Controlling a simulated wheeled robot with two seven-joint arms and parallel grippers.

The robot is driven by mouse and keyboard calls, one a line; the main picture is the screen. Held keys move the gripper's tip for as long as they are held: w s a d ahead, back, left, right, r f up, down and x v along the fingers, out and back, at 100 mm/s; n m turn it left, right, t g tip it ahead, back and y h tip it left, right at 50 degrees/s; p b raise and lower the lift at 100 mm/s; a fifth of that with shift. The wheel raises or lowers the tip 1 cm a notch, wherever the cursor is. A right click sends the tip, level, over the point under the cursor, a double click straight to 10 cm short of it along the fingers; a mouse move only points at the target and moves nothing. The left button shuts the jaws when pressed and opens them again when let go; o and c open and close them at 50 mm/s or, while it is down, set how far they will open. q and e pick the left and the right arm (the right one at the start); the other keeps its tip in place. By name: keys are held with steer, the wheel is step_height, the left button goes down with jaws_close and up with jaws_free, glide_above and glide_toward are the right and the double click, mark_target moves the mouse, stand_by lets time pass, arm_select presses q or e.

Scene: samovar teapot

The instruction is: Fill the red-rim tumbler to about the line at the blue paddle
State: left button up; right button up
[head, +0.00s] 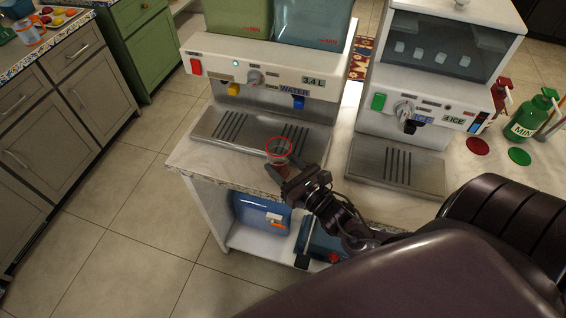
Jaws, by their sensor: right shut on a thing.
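The red-rim tumbler (278,148) is clear, with a red ring at its top. It is at the front edge of the left dispenser's drip tray, and I cannot tell whether it touches the tray. My right gripper (281,170) is shut on it from the front. The tumbler's contents are too small to tell. The blue paddle (298,102) is on the left dispenser under the WATER label, behind and above the tumbler. A yellow paddle (233,89) is to its left. My left gripper is not in view.
The ICE machine (425,100) stands to the right with its own drip tray (395,171). A red bottle (501,92) and a green MINT bottle (531,116) are at the far right. Counter space is free between the machines. Blue containers (262,213) sit on the shelf below.

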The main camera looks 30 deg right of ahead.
steer(key=shift+w+d+b, duration=0.4)
steer(key=shift+w+d, duration=0.1)
steer(key=shift+d, duration=0.1)
steer(key=shift+w+d+b, duration=0.65)
steer(key=shift+w+d, duration=0.6)
steer(key=shift+d, duration=0.25)
steer(key=shift+w+d+b, duration=0.6)
steer(key=shift+w+d, duration=0.7)
steer(key=shift+d, duration=0.15)
steer(key=shift+w+d+b, duration=0.65)
steer(key=shift+w+d, duration=0.6)
steer(key=shift+d, duration=0.25)
steer(key=shift+w+d, duration=0.1)
steer(key=shift+w+d+b, duration=0.45)
steer(key=shift+w+d, duration=0.05)
steer(key=shift+d, duration=0.1)
stand_by(0.8)
steer(key=shift+s+a+r+p, duration=0.1)
steer(key=shift+s+a+p, duration=0.6)
steer(key=shift+s+a, duration=0.15)
steer(key=shift+s+a+p, duration=0.45)
steer(key=shift+s+a, duration=0.3)
steer(key=shift+a, duration=0.3)
